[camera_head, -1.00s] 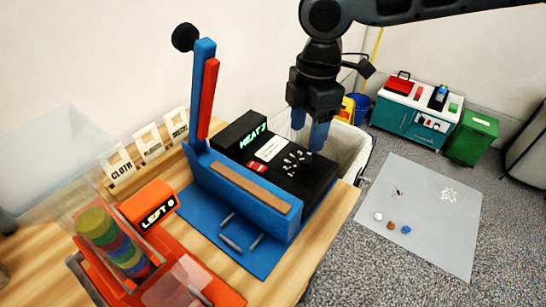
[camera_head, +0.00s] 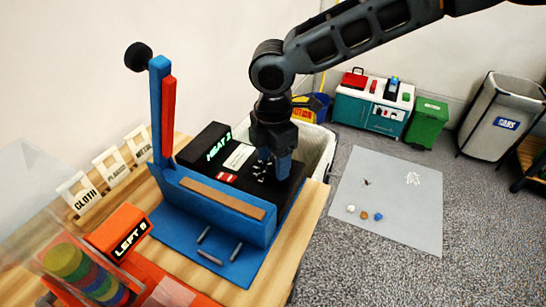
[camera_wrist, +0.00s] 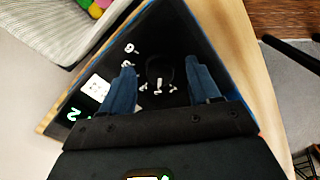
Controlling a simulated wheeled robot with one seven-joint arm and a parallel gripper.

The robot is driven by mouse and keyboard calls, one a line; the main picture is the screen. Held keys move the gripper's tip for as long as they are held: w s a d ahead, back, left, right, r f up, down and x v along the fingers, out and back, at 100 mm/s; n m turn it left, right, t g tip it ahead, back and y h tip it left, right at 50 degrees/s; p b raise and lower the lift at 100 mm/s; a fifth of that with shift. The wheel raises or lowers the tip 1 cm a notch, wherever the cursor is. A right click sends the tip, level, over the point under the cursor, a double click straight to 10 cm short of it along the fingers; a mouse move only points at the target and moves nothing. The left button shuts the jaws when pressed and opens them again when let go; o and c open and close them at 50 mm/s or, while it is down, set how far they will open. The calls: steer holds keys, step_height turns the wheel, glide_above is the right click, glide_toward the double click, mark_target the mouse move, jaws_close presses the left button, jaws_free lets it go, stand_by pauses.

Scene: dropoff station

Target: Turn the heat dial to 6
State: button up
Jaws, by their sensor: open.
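The blue heat press has a black control box (camera_head: 210,148) whose green display reads HEAT 2. A green 2 also shows at the left of the wrist view. The dark heat dial (camera_wrist: 160,68) sits on the black panel with white numerals around it. My gripper (camera_head: 273,168) points down over that panel and hides the dial in the head view. In the wrist view my gripper (camera_wrist: 161,72) is open, its blue fingers on either side of the dial. I cannot tell whether they touch it, or where the dial points.
The press's blue and red levers (camera_head: 162,110) stand upright left of my gripper. An orange device (camera_head: 120,232) reading LEFT 8 is at the front left. Labelled holders (camera_head: 110,167) line the wall. A pale bin (camera_head: 318,148) stands behind the table.

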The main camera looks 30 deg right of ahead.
steer(key=c, duration=1)
